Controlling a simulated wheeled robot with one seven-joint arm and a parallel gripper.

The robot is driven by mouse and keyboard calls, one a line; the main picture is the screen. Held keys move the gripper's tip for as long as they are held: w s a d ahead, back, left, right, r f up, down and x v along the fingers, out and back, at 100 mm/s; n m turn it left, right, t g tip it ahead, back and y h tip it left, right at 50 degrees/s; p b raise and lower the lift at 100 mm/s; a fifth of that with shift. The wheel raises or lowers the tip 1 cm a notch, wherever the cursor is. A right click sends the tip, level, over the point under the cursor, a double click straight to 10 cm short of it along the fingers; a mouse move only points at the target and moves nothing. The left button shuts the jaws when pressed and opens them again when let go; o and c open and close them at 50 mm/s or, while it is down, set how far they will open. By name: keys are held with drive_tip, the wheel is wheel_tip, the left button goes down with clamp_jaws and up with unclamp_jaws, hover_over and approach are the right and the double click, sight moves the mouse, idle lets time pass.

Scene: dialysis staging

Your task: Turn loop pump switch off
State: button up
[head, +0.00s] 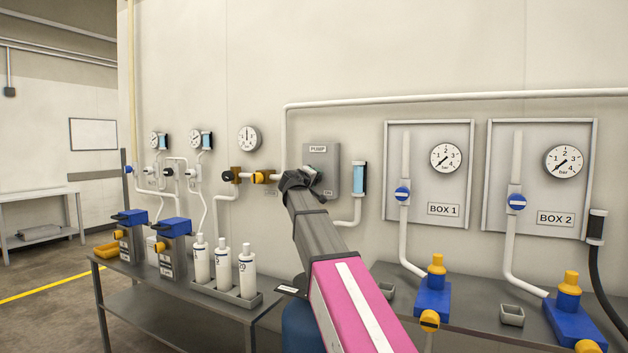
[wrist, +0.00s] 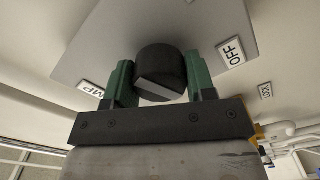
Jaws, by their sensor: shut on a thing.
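The grey pump switch box (head: 331,161) is on the wall, with a PUMP label (head: 318,148) at its top. My gripper (head: 311,180) is at the front of this box and hides most of its knob in the head view. In the wrist view, the black rotary knob (wrist: 160,64) sits between the two green fingers of my gripper (wrist: 161,80), which are shut on it. The knob's pointer direction is unclear.
A LOOP label (wrist: 265,91) is on the wall beside the box. White pipes and a blue-filled cylinder (head: 359,179) are close to the box. The BOX 1 panel (head: 459,135) is to the right. White bottles (head: 247,272) stand in a rack on the bench below left.

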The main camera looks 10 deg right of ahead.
drive_tip(key=shift+s+m, duration=0.1)
drive_tip(key=shift+m, duration=1.4)
drive_tip(key=o, duration=0.9)
drive_tip(key=v, duration=1)
drive_tip(key=shift+s+a, duration=0.25)
drive_tip(key=shift+s, duration=0.05)
